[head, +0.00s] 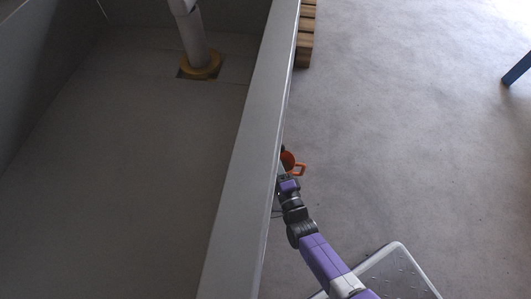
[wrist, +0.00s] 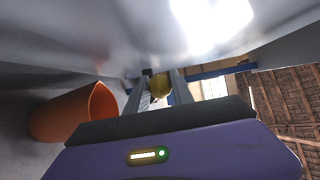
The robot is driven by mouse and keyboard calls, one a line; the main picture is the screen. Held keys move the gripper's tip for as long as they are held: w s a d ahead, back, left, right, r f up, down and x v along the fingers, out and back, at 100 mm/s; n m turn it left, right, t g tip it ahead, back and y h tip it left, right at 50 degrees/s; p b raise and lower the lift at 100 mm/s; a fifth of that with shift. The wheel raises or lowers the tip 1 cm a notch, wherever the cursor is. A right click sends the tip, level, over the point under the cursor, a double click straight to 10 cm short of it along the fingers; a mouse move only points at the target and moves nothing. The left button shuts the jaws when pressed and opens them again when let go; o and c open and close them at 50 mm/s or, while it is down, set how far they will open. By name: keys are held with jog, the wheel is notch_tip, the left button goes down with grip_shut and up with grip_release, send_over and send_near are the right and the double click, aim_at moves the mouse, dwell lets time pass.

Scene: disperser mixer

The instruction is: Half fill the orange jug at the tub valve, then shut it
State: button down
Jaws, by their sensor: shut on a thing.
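The orange jug (head: 289,160) shows in the head view just beyond my gripper, against the outer side of the grey tub (head: 255,130), its handle pointing right. In the wrist view the jug (wrist: 75,112) is at the left, apart from my fingers, its open mouth facing right in the picture. Its contents cannot be seen. My gripper (wrist: 160,88) is shut on a small yellow part (wrist: 159,86) below the tub's pale underside, which looks like the valve handle. The valve's outlet is hidden, and I cannot tell whether liquid flows. In the head view my gripper (head: 283,178) is partly hidden by the tub's rim.
A wooden pallet (head: 305,38) stands by the tub's far side. A blue leg (head: 517,70) is at the far right. A pale pipe (head: 196,42) with a yellow ring stands inside the tub. The concrete floor (head: 410,140) to the right is clear.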

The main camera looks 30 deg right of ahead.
jog(key=shift+s+d+n+y+p, duration=0.35)
jog(key=shift+n+y+p, duration=0.3)
jog(key=shift+y, duration=0.25)
jog(key=shift+d, duration=0.1)
jog(key=c, duration=1.1)
grip_release()
jog(key=shift+w, duration=0.1)
jog(key=s+p, duration=0.2)
jog(key=s, duration=0.6)
jog(key=shift+a, duration=0.3)
